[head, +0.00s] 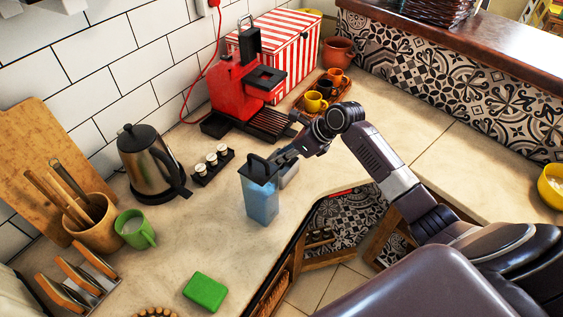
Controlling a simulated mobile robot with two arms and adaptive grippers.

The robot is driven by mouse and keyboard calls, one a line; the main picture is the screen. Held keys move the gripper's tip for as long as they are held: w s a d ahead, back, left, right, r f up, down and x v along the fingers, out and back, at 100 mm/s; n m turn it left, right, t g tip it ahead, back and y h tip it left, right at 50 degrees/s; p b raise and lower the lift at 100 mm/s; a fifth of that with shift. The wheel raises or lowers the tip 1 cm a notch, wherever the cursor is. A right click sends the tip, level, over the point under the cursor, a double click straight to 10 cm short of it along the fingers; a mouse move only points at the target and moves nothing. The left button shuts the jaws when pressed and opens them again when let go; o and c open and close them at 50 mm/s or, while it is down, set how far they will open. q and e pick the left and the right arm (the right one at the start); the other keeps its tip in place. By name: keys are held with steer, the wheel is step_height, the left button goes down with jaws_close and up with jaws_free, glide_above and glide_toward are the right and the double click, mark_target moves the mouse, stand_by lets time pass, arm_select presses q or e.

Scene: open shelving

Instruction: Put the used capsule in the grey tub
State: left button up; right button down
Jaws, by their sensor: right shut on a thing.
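My right gripper (283,156) reaches in from the right, with its fingers close beside the black top of a blue see-through container (263,204). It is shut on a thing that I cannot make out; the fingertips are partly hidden. I cannot pick out the used capsule. White-topped capsules (211,160) stand in a black holder (228,155). My left gripper is not in view.
A red coffee machine (229,86) stands behind, with a tray of cups (315,101) beside it. A steel kettle (144,158), a green mug (135,229) and a green sponge (205,291) are to the left. The counter's front edge is close to the blue container.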

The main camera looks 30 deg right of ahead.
steer(key=shift+f, duration=1.5)
steer(key=c, duration=1.9)
jaws_free()
steer(key=v, duration=1.2)
steer(key=shift+b, duration=0.45)
